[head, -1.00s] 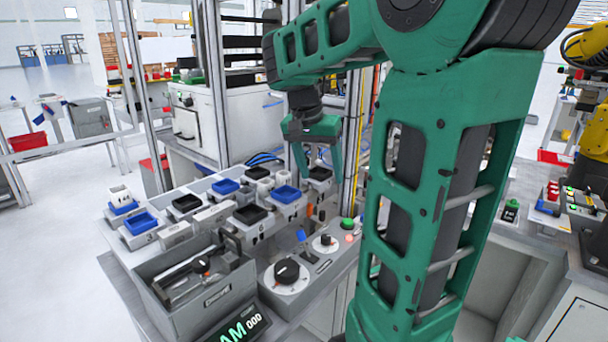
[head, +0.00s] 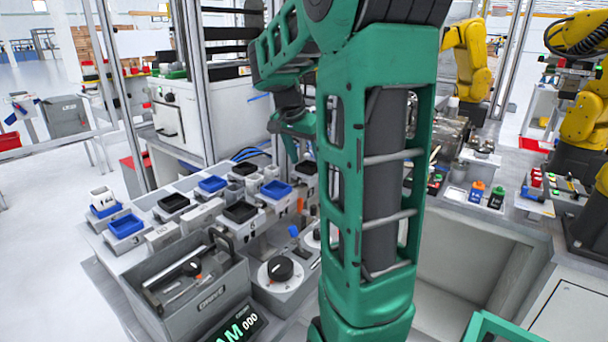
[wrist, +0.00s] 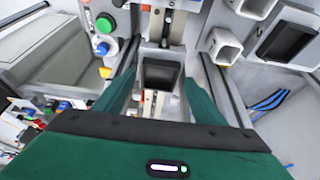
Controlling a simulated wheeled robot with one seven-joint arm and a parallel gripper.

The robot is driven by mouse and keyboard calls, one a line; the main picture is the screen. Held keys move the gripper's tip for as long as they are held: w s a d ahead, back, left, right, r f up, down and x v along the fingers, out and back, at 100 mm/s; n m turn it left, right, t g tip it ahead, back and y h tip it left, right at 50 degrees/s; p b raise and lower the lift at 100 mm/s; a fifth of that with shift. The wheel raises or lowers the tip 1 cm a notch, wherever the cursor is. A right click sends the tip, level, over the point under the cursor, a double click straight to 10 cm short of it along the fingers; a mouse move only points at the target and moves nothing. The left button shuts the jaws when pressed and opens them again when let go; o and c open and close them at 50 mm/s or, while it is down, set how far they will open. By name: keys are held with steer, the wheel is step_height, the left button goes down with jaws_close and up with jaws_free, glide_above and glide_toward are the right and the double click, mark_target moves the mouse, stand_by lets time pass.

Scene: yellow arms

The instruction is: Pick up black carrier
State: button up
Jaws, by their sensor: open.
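Several black carriers, shallow open-topped trays, sit on grey blocks on the bench. In the head view, one is at the left (head: 173,202), one in the middle (head: 240,211) and one at the back right (head: 305,168). My gripper (head: 297,148) is open and points down just above the back right one, partly hidden behind my arm. In the wrist view, a black carrier (wrist: 160,76) lies between the two green fingers of my gripper (wrist: 160,84), with gaps on both sides. Another black carrier (wrist: 284,40) is at the upper right. I cannot tell the fingers' exact height.
Blue trays (head: 276,189) and white square cups (head: 103,197) stand close by. A grey toolbox (head: 190,285) and a dial panel (head: 280,270) are at the front. Metal frame posts (head: 190,80) rise behind. Yellow robot arms (head: 465,60) stand at the right.

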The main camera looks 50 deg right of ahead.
steer(key=shift+x, duration=1.45)
steer(key=shift+c, duration=0.3)
steer(key=c, duration=1)
steer(key=shift+r, duration=0.15)
